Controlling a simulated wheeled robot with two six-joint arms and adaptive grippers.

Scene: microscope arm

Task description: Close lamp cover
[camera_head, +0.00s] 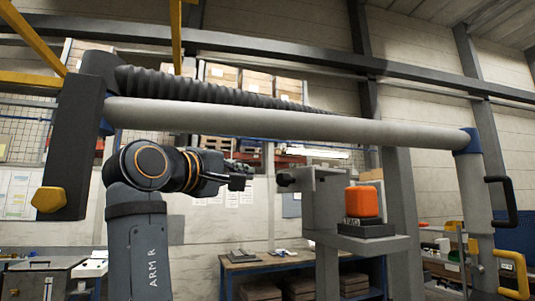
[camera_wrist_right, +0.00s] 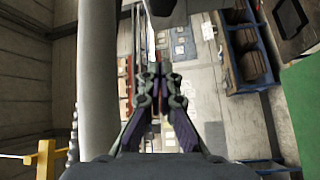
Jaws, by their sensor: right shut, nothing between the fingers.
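My right gripper (camera_head: 244,172) is shut and empty, below the long grey tube (camera_head: 290,122) and pointing right. In the right wrist view its fingertips (camera_wrist_right: 153,70) meet, with the grey tube (camera_wrist_right: 98,80) running along their left. A gap shows between fingertips and knob. I cannot tell for sure which part is the lamp cover. My left gripper is not in view.
An orange block (camera_head: 362,201) sits on a black base on the grey stand's shelf (camera_head: 365,243). A black corrugated hose (camera_head: 210,86) runs above the tube. A workbench (camera_head: 265,262) is behind.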

